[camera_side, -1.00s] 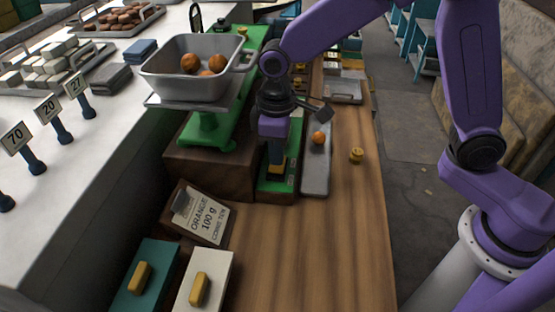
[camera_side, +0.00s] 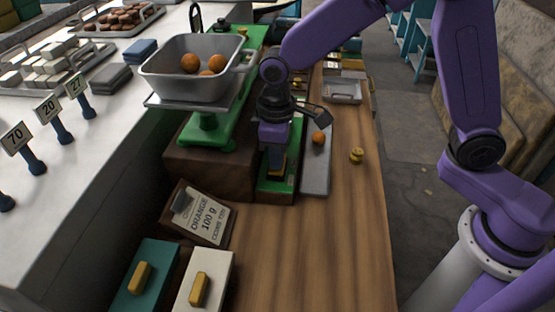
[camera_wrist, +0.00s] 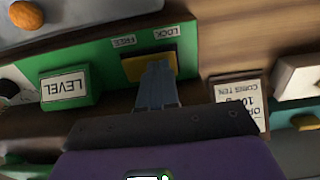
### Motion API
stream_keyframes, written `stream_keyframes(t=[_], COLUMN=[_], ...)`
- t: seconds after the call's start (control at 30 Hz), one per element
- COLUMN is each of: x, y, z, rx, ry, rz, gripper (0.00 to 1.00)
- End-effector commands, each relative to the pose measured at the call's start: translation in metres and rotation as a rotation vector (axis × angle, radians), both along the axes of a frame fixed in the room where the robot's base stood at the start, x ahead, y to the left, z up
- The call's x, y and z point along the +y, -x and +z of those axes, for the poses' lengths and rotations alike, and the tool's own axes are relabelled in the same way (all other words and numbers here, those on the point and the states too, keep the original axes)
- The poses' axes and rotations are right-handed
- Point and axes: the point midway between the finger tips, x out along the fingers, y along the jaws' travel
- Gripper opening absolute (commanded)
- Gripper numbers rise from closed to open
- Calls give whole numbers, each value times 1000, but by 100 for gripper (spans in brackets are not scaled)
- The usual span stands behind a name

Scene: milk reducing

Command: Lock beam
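A green scale (camera_side: 212,130) carries a grey pan (camera_side: 195,82) with several oranges in it. Its green control panel (camera_wrist: 205,45) has a yellow slider (camera_wrist: 133,68) below the labels FREE (camera_wrist: 124,40) and LOCK (camera_wrist: 164,33). In the wrist view the slider spans the area under both labels. My gripper (camera_wrist: 158,68) has its fingers close together over the middle of the slider, appearing shut. Contact cannot be told. In the side view my gripper (camera_side: 276,160) points down at the panel and hides most of the slider.
A green LEVEL block (camera_wrist: 68,88) stands beside the slider. A grey tray (camera_side: 316,175) with an orange (camera_side: 319,138) lies to the right. A small brass weight (camera_side: 357,155) stands on the wooden counter. An ORANGE 100 g card (camera_side: 203,216) leans in front. The front right counter is clear.

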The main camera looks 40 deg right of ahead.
Motion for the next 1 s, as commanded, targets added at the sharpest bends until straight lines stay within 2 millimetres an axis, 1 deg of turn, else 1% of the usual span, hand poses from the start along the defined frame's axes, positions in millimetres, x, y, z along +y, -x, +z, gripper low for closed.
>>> stream_keyframes(t=[0.1,0.27,1.0], x=[0,0,0], y=[0,0,-1], z=[-2,2,53], rx=[1,-1,-2], ry=[1,0,-2], rz=[-1,-1,0], gripper=[0,0,0])
